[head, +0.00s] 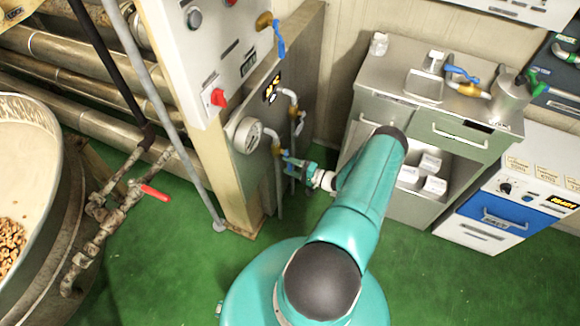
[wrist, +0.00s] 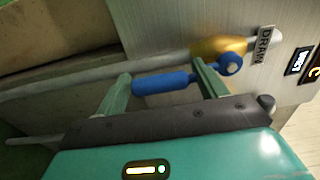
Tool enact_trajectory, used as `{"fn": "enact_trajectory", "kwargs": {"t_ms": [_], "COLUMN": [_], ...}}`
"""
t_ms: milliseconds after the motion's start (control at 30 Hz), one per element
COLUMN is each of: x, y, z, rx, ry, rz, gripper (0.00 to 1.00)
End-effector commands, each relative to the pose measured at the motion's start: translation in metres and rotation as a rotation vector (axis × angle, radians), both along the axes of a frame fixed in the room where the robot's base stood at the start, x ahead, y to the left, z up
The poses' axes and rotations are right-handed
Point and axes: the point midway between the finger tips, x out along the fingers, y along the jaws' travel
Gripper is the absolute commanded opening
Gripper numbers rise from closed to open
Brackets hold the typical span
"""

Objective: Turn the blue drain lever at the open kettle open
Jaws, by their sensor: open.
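The blue drain lever (wrist: 163,82) sits on a brass valve (wrist: 217,47) beside a DRAIN label (wrist: 263,44) in the wrist view. It lies roughly along the grey pipe, with its pivot at the right. My gripper (wrist: 162,72) is open, with green fingers. The lever's handle spans the gap; its free end is close to the left finger and its neck is beside the right finger. I cannot tell whether either finger touches it. In the head view my gripper (head: 292,162) is low at the panel, and the lever is hard to separate from it.
The open kettle (head: 50,130) with nuts stands left, near a red-handled valve (head: 153,192). Other blue levers are on the upper panel (head: 279,40) and the steel cabinet (head: 461,73). A gauge (head: 247,135) and pipes surround my gripper.

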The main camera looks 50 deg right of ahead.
Motion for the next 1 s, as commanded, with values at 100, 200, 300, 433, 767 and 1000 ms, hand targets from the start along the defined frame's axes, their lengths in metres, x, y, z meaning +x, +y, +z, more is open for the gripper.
{"fn": "enact_trajectory", "kwargs": {"t_ms": [100, 200, 300, 433, 767, 1000], "x": [-0.01, -0.026, -0.047, -0.075, -0.124, -0.129], "y": [-0.004, -0.01, -0.018, -0.028, -0.045, -0.046], "z": [0.0, 0.0, 0.0, 0.0, 0.0, 0.0], "rx": [0.0, -0.001, -0.002, -0.002, -0.001, -0.001], "ry": [0.001, 0.002, 0.001, 0.001, 0.001, 0.001], "rz": [-0.002, -0.004, -0.004, -0.004, -0.002, 0.0], "gripper": [0.71, 0.71, 0.71, 0.71, 0.71, 0.71]}}
